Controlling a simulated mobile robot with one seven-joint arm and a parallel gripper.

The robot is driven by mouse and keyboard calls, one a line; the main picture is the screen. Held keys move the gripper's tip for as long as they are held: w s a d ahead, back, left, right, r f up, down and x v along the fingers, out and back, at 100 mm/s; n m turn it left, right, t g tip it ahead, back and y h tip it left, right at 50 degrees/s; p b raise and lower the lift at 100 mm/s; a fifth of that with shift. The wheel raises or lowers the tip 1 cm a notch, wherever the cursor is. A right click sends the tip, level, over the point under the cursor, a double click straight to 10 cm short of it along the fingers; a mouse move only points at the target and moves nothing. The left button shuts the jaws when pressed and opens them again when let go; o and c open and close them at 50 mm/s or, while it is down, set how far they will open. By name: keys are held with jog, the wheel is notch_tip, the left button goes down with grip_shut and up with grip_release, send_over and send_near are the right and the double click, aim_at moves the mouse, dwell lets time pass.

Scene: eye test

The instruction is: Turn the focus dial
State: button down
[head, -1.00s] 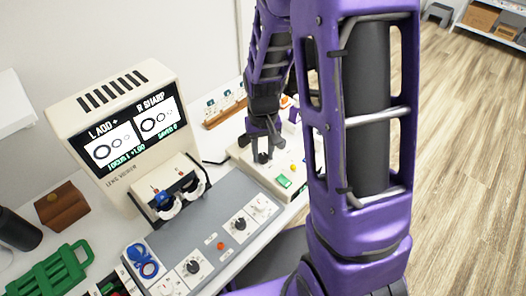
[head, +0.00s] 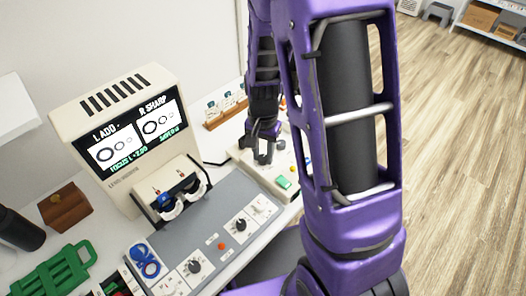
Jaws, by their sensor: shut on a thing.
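My gripper (head: 263,153) points down over the beige console (head: 262,175) on the right of the counter. It is shut on the small dark focus dial (head: 263,159), which is mostly hidden between the fingers. The beige viewer (head: 122,104) stands at the left with a lit screen (head: 136,140) showing two sets of rings. The screen's lower left line reads about "FOCUS L +2.00"; the small text is hard to read.
A green button (head: 283,182) sits on the console near my gripper. A green case (head: 55,270) and brown box (head: 66,206) stand left.

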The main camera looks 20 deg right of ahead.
aim_at(263, 157)
jog(key=shift+m, duration=0.7)
jog(key=c, duration=0.6)
grip_release()
jog(key=shift+r, duration=0.15)
notch_tip(263, 157, up, 17)
jog(key=shift+r+p, duration=0.1)
jog(key=shift+p, duration=0.85)
